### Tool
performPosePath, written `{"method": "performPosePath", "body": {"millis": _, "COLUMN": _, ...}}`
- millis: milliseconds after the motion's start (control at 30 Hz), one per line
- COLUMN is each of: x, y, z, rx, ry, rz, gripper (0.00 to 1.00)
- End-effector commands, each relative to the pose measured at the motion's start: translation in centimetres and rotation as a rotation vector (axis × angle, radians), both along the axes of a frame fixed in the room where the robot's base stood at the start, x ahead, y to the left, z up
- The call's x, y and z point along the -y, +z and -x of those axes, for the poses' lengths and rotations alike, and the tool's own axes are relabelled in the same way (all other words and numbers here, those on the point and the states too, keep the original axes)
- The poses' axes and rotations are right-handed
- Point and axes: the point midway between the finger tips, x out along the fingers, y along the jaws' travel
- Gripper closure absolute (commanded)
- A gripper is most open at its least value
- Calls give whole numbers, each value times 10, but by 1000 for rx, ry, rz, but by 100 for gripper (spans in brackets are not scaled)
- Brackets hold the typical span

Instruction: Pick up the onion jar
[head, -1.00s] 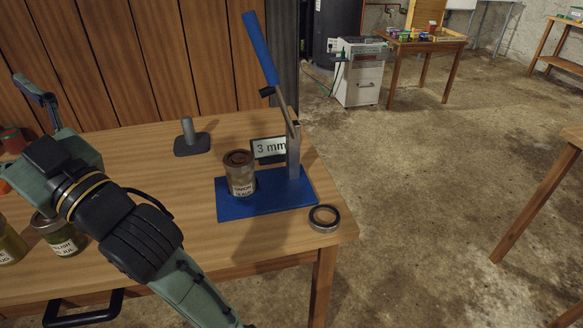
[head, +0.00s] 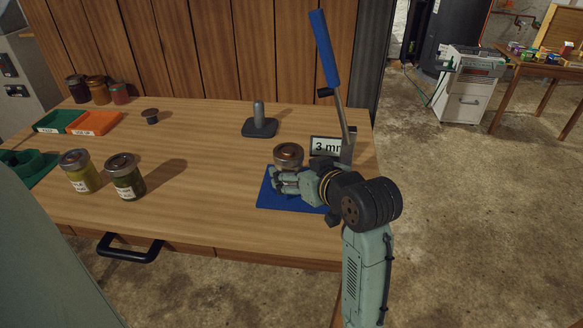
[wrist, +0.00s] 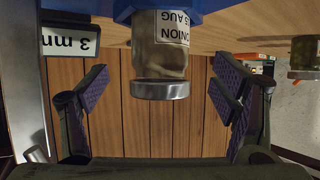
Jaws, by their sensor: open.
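The onion jar (head: 288,154) stands upright on the blue base (head: 270,196) of a lever press. Its metal lid shows above my gripper (head: 284,181), which hides most of its body in the head view. In the wrist view, which is upside down, the jar (wrist: 160,52) with its "ONION" label lies between my gripper's two purple-padded fingers (wrist: 162,88). The fingers are open, with a visible gap on each side of the lid.
The press's blue lever (head: 325,50) rises behind my gripper, beside a "3 mm" sign (head: 325,146). A dark stand with a grey post (head: 259,122) is behind. Two jars (head: 80,171) (head: 125,177) stand left; the table between is clear.

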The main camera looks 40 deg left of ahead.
Motion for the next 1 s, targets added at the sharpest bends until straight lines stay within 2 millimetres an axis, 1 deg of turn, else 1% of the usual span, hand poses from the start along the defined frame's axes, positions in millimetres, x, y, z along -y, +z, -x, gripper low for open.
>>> {"method": "performPosePath", "body": {"millis": 167, "x": -13, "y": -4, "z": -5, "rx": -2, "ry": 1, "rz": 1, "gripper": 19}}
{"method": "performPosePath", "body": {"millis": 300, "x": -33, "y": -9, "z": -13, "rx": -3, "ry": 2, "rz": 2, "gripper": 19}}
{"method": "performPosePath", "body": {"millis": 400, "x": -43, "y": -17, "z": -18, "rx": -3, "ry": 1, "rz": 2, "gripper": 19}}
{"method": "performPosePath", "body": {"millis": 500, "x": -48, "y": -20, "z": -21, "rx": 0, "ry": 1, "rz": 0, "gripper": 19}}
{"method": "performPosePath", "body": {"millis": 733, "x": -49, "y": -21, "z": -21, "rx": 1, "ry": 0, "rz": 0, "gripper": 19}}
{"method": "performPosePath", "body": {"millis": 1000, "x": -48, "y": -20, "z": -21, "rx": 1, "ry": 0, "rz": -1, "gripper": 38}}
